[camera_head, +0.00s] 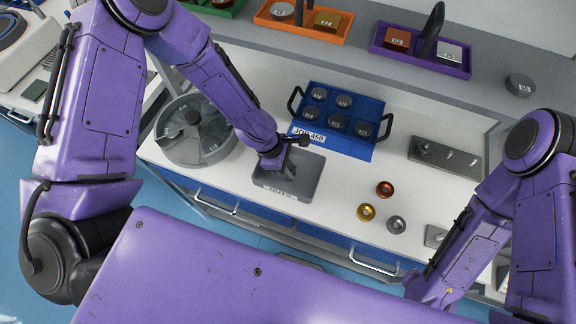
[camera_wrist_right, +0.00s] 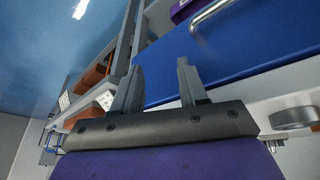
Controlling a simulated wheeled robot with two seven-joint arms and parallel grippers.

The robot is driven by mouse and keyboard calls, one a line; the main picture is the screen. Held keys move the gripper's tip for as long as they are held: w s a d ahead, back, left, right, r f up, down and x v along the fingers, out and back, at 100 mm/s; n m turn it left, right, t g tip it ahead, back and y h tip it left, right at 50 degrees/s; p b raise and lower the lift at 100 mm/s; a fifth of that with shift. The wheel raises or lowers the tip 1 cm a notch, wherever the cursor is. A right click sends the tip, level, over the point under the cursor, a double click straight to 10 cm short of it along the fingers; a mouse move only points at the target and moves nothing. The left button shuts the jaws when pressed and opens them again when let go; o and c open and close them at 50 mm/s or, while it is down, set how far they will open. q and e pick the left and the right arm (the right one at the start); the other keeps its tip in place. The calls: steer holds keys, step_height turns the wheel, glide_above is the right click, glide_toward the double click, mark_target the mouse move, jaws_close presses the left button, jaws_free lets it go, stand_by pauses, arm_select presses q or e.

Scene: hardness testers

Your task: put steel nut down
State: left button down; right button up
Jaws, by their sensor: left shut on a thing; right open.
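My left gripper (camera_head: 284,158) points down over the grey labelled tray (camera_head: 305,188) on the white bench. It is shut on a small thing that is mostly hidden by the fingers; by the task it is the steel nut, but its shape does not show. Whether it touches the tray I cannot tell. My right gripper (camera_wrist_right: 159,84) is open and empty in the right wrist view, with the blue drawer front beyond its fingers. A copper nut (camera_head: 384,188), a brass nut (camera_head: 366,212) and a grey nut (camera_head: 396,224) stand on the bench to the right of the tray.
A blue job tray (camera_head: 374,150) with several round pieces stands behind the grey tray. A round grey divided dish (camera_head: 218,148) is at the left. A grey plate with pegs (camera_head: 465,158) lies at the right. A raised shelf (camera_head: 400,78) holds coloured bins. Bare bench surrounds the nuts.

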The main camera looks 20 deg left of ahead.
arm_select(q)
steer(key=c, duration=0.8)
jaws_free()
steer(key=shift+f, duration=0.1)
steer(key=v, duration=1.2)
